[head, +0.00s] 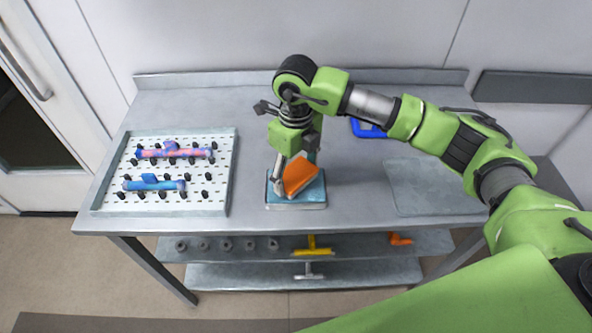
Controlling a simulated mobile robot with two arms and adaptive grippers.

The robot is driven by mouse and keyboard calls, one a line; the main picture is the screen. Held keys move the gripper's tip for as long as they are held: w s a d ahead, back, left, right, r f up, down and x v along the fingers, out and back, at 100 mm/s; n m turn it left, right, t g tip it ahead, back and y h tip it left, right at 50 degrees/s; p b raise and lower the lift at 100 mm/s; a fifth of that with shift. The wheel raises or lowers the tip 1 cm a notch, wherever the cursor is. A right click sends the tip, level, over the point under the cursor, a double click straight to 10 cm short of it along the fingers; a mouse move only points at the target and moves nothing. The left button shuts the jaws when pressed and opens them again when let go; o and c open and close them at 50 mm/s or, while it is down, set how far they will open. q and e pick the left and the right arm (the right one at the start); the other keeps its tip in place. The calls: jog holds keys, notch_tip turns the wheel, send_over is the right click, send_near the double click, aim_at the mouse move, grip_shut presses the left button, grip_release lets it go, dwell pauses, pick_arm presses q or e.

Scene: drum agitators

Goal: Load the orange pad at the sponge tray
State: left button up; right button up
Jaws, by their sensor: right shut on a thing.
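The orange pad (300,176) is in my right gripper (290,168), which reaches down from above and is shut on it. The pad looks tilted and lies over the sponge tray (297,206), a small grey tray with a blue surface near the table's front edge. The pad and fingers cover much of the blue surface. I cannot tell whether the pad touches it. My left gripper is not in view.
A blue item (366,129) sits behind my right arm. A grey mat (425,187) lies at right. Shelves below hold a yellow tool (313,247).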

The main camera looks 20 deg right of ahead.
aim_at(301, 179)
jog(key=shift+f+b, duration=0.45)
dwell(0.9)
jog(key=shift+s+f+b, duration=0.1)
jog(key=shift+f+b, duration=0.05)
jog(key=shift+b, duration=0.15)
dwell(1.3)
jog(key=shift+r+p, duration=1.75)
jog(key=shift+r, duration=1.85)
jog(key=n, duration=0.1)
jog(key=s+n, duration=0.1)
jog(key=n, duration=0.3)
jog(key=shift+s+d+r+b, duration=0.15)
jog(key=shift+s+d+b, duration=0.15)
jog(key=shift+s+b, duration=0.1)
jog(key=s+d+n+b, duration=0.1)
jog(key=s+n, duration=0.5)
jog(key=n, duration=0.6)
jog(key=s+d+n, duration=0.2)
jog(key=s+n, duration=0.4)
jog(key=n, duration=0.7)
jog(key=shift+d+r+b, duration=0.2)
jog(key=shift+r+b, duration=0.2)
jog(key=shift+r, duration=0.05)
